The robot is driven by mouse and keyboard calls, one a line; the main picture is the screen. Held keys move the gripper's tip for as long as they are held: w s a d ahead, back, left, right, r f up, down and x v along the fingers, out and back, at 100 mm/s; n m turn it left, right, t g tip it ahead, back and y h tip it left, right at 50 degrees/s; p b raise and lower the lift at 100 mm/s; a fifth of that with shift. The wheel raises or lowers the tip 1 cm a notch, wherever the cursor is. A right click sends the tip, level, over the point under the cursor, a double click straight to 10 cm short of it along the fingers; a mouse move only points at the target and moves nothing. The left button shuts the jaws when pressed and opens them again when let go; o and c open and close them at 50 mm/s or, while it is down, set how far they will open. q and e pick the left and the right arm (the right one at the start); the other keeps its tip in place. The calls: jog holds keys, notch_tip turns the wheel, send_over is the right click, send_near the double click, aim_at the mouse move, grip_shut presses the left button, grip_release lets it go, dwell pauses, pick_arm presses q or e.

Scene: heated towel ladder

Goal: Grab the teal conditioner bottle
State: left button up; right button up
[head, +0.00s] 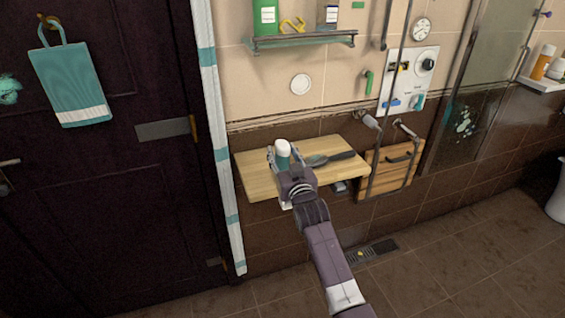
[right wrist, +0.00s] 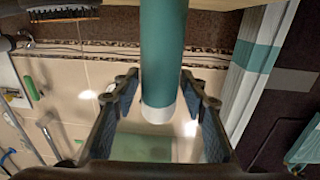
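The teal bottle with a white cap (head: 282,150) stands upright on a wooden board shelf (head: 258,181) below the glass shelf. In the right wrist view the teal bottle (right wrist: 163,50) hangs down from the top of the picture, cap end lowest, since that view is turned over. My right gripper (head: 285,160) is at the bottle, with one finger on each side. The fingers look spread, and the inner pads show with gaps beside the bottle. Its fingers also frame the bottle in the right wrist view (right wrist: 161,88). My left gripper is not in view.
A dark-handled brush (head: 330,159) lies on the board, right of the bottle. A glass shelf (head: 300,40) with a green-and-white bottle (head: 265,17) hangs above. A wooden crate (head: 391,168) and pipes are at right. A striped towel ladder post (head: 212,130) stands at left.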

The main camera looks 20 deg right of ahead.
grip_shut()
jog(key=shift+r, duration=0.1)
